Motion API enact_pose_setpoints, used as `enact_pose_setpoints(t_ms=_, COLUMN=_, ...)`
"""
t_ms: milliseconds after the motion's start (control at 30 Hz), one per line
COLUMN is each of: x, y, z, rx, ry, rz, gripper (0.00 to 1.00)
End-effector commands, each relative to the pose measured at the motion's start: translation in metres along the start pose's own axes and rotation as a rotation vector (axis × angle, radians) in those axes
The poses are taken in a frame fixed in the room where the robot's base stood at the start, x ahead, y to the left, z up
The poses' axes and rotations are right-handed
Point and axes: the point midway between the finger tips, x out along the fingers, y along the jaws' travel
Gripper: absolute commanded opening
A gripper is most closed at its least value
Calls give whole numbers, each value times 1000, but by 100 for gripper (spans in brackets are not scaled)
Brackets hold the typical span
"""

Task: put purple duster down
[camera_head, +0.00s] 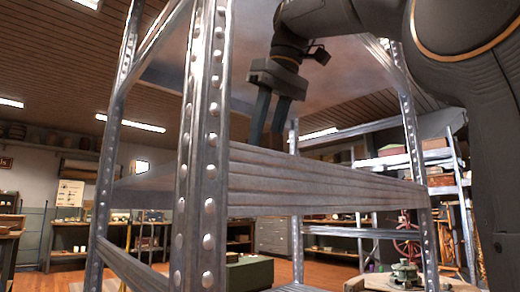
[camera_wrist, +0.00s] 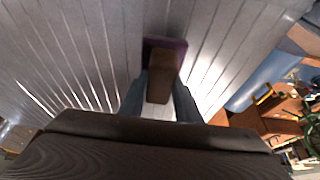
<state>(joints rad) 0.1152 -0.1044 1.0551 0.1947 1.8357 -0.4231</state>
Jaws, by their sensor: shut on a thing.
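The purple duster (camera_wrist: 166,60) shows in the wrist view as a brown block with a purple layer along its far end. My gripper (camera_wrist: 160,85) is shut on its brown part, with one finger on each side. The duster is over the ridged grey metal shelf (camera_wrist: 95,50); I cannot tell whether it touches it. In the head view my gripper (camera_head: 268,125) points down over the shelf, behind its front edge (camera_head: 310,180).
A perforated metal upright (camera_head: 205,140) stands left of my gripper, and another shelf panel is above. The shelf around the duster looks bare. In the wrist view, a blue strip (camera_wrist: 262,80) and brown furniture lie beyond the shelf's right side.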

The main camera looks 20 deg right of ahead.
Motion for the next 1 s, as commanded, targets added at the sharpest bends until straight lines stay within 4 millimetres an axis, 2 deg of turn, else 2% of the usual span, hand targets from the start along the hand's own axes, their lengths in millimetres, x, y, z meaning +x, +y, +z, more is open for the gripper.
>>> enact_pose_setpoints(t_ms=400, x=5, y=-1, z=1, rx=-2, ry=-2, rz=-2, gripper=12)
enact_pose_setpoints(t_ms=433, x=5, y=0, z=1, rx=-1, ry=-2, rz=-2, gripper=34)
enact_pose_setpoints(t_ms=500, x=4, y=0, z=1, rx=-1, ry=-2, rz=-2, gripper=46)
enact_pose_setpoints(t_ms=533, x=4, y=0, z=1, rx=-1, ry=-2, rz=-2, gripper=48)
enact_pose_setpoints(t_ms=833, x=3, y=1, z=0, rx=0, ry=-2, rz=-1, gripper=48)
enact_pose_setpoints(t_ms=1000, x=-10, y=1, z=-1, rx=1, ry=-1, rz=-1, gripper=48)
